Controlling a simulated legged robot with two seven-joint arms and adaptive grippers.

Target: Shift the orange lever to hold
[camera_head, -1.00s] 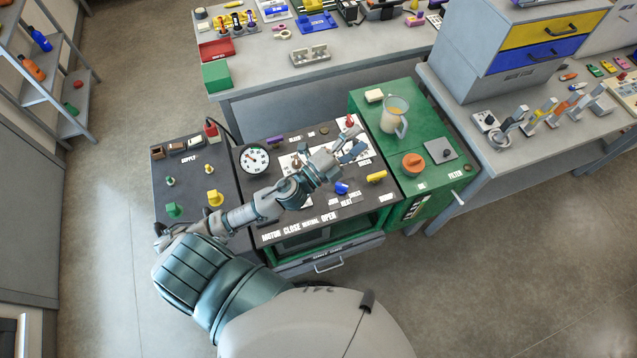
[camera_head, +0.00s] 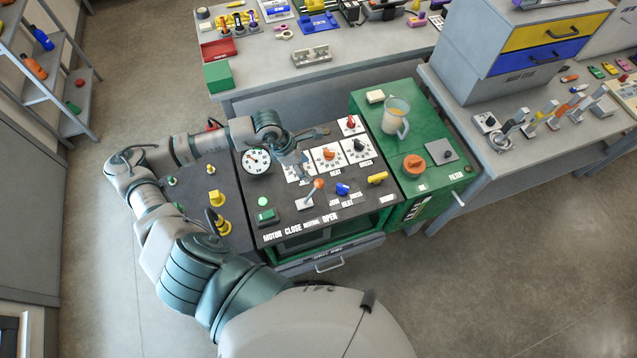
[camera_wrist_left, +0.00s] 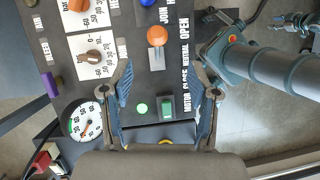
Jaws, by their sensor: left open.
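The orange lever (camera_head: 318,184) has an orange ball knob on a pale metal plate in the dark control panel (camera_head: 268,205). In the head view its knob leans up and to the right of the plate. In the left wrist view the orange knob (camera_wrist_left: 157,36) lies beyond the fingertips, between their lines. My left gripper (camera_head: 313,146) is open and empty, behind the lever over the dial area, apart from it. Its two fingers (camera_wrist_left: 163,80) are spread in the wrist view. I cannot make out a hold label clearly. My right gripper is not in view.
An orange dial knob (camera_head: 326,153), a black one (camera_head: 359,145), a gauge (camera_head: 256,160), a blue knob (camera_head: 342,189), a yellow handle (camera_head: 377,178) and a green button (camera_head: 265,216) crowd the panel. A jug (camera_head: 395,115) stands on the green cabinet to the right.

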